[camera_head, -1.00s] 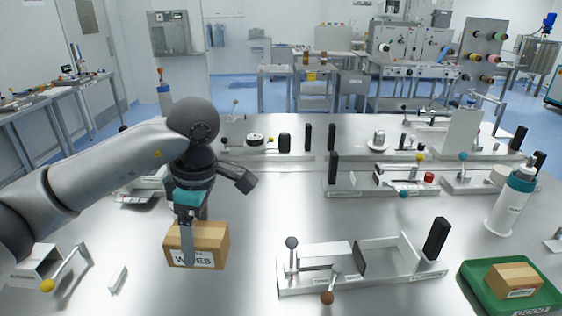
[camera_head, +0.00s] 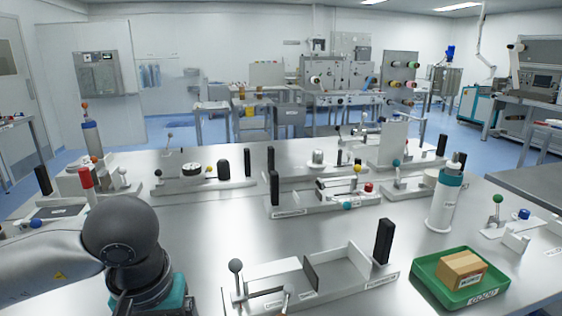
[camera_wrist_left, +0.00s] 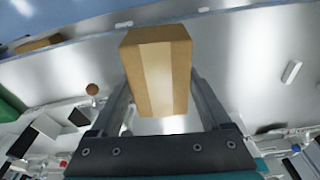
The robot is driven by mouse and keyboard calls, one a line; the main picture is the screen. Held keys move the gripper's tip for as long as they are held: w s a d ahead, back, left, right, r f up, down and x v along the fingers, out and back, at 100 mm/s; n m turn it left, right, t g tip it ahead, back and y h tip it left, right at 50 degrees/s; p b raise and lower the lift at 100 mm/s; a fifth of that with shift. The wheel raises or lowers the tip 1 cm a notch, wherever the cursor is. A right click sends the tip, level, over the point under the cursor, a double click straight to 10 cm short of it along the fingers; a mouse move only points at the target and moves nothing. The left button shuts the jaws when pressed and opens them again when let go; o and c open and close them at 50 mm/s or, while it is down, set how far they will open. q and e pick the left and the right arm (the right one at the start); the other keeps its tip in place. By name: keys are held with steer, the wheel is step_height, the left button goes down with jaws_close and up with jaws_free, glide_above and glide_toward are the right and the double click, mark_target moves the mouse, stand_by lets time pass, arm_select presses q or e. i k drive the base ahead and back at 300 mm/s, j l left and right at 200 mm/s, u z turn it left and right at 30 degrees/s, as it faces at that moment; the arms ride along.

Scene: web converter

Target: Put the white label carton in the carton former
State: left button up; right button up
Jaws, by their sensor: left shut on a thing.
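A brown carton (camera_wrist_left: 158,65) with a paler tape band shows in the left wrist view, between the two fingers of my left gripper (camera_wrist_left: 158,85), which is shut on it. Its label side is hidden there. In the head view my left wrist is at the lower left, and its fingers and the carton are below the frame. A white open-topped fixture (camera_head: 335,270) with a grey plate, a black post and ball-ended levers stands at the front centre, right of my wrist; it looks like the carton former, but I cannot read its labels. My right gripper is not in view.
A green tray (camera_head: 424,277) with another labelled brown carton (camera_head: 461,269) lies at the front right. A white bottle with a teal collar (camera_head: 444,205) stands behind it. Several lever fixtures line the table's back. Bare tabletop (camera_head: 225,225) lies behind the front fixture.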

mark_target(335, 275)
steer(key=z, duration=0.5)
steer(key=i+l+z, duration=0.1)
steer(key=i+z, duration=0.45)
steer(key=z, duration=0.15)
